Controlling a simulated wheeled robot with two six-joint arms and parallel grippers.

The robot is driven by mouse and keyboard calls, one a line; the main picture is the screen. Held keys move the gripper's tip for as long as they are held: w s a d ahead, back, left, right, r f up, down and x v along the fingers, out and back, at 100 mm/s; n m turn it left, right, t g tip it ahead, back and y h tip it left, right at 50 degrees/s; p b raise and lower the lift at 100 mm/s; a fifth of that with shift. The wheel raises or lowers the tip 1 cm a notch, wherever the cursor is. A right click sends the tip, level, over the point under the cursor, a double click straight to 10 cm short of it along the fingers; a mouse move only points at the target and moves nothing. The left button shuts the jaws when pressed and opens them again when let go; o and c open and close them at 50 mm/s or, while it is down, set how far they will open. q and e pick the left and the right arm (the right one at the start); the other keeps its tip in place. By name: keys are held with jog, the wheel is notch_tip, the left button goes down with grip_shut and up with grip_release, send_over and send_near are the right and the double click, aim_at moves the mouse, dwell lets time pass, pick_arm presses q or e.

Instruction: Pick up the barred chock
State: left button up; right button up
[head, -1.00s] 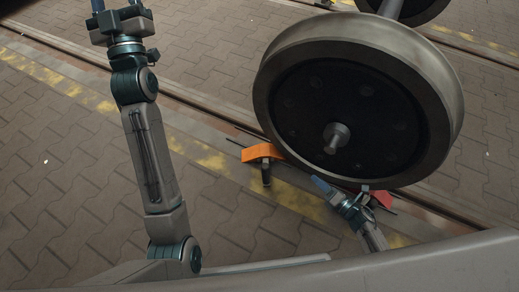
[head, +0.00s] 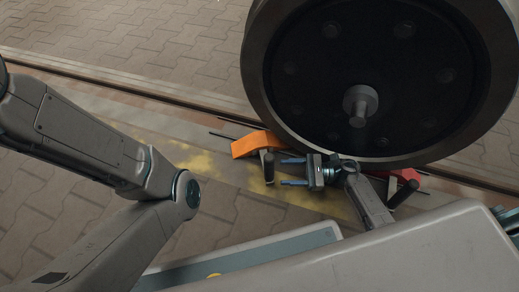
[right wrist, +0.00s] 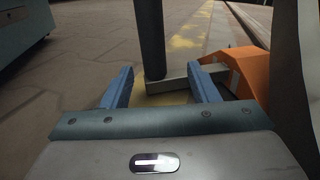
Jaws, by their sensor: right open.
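An orange chock (head: 252,144) lies by the rail at the left foot of the big wheel. A grey bar (right wrist: 185,82) joins it to a dark upright handle (head: 269,168). My right gripper (head: 281,171) is open, with its blue fingers pointing left at the handle. In the right wrist view the handle (right wrist: 152,40) stands between the line of the two fingers, just beyond the tips, not gripped. A red chock (head: 406,175) with a dark handle (head: 403,194) lies right of my right gripper. I cannot tell which chock is the barred one. My left gripper is out of view.
The wheel (head: 330,90) stands over the rail (head: 140,92) and rises close above my right gripper. Thin dark rods lie near both chocks. The paving (head: 140,30) behind the rail is clear. My left arm crosses the left side.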

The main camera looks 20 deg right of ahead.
aim_at(269, 174)
jog(key=b+x, duration=0.1)
jog(key=x, duration=0.1)
jog(key=b+x, duration=0.1)
jog(key=x, duration=0.1)
jog(key=b+x, duration=0.1)
jog(key=x, duration=0.1)
jog(key=shift+s+a+f, duration=0.2)
jog(key=shift+s+a, duration=0.05)
jog(key=shift+s, duration=0.05)
jog(key=shift+a, duration=0.15)
jog(key=shift+r, duration=0.15)
grip_shut()
